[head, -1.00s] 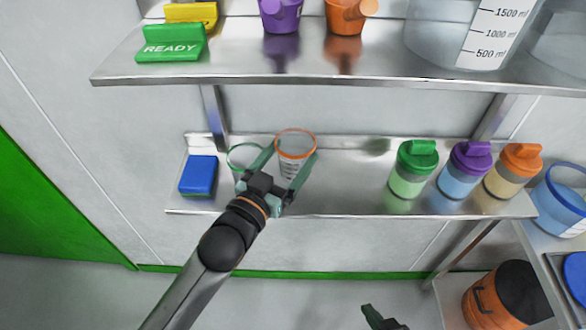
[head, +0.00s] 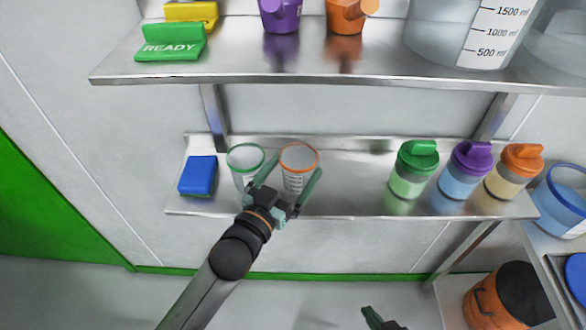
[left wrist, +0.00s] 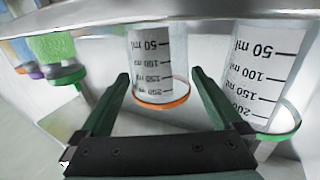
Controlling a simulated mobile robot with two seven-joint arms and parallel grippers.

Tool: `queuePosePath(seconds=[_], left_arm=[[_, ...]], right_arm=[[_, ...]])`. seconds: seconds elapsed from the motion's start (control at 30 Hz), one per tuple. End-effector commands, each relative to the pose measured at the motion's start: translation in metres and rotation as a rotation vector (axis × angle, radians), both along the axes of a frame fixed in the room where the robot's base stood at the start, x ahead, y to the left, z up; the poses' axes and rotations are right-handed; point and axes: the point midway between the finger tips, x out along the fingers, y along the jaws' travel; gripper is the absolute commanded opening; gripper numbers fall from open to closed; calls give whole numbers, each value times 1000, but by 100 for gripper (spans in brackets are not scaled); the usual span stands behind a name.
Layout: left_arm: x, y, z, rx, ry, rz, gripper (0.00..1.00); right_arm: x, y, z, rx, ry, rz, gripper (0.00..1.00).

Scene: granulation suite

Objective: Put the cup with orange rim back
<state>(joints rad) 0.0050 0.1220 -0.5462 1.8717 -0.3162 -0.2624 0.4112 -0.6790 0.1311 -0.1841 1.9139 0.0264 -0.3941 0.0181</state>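The clear cup with orange rim (head: 299,160) stands upright on the lower metal shelf (head: 345,190), right beside a clear cup with green rim (head: 246,160). My left gripper (head: 290,178) is open, with one finger on each side of the orange-rimmed cup. In the left wrist view, which is upside down, the orange-rimmed cup (left wrist: 158,70) shows between and beyond the fingertips (left wrist: 160,78), with gaps on both sides. The green-rimmed cup (left wrist: 262,75) is outside the fingers there. My right gripper (head: 383,318) is only partly visible at the bottom edge.
A blue block (head: 198,174) lies left of the cups. Green (head: 413,170), purple (head: 465,170) and orange-lidded (head: 513,170) bottles stand at the shelf's right. The shelf between cups and bottles is clear.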

Motion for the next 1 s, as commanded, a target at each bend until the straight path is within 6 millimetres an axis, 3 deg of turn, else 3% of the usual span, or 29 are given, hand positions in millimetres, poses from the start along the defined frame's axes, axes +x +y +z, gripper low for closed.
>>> queuePosePath(seconds=[0.27, 0.8, 1.0], left_arm=[[-5, 2, 4, 0, 2, 0, 100], [-86, 44, 4, 2, 4, 0, 100], [-103, 52, 4, 0, 1, 1, 100]], right_arm=[[0, 0, 5, 0, 0, 0, 0], [0, 0, 28, 0, 0, 0, 0], [0, 0, 30, 0, 0, 0, 0]])
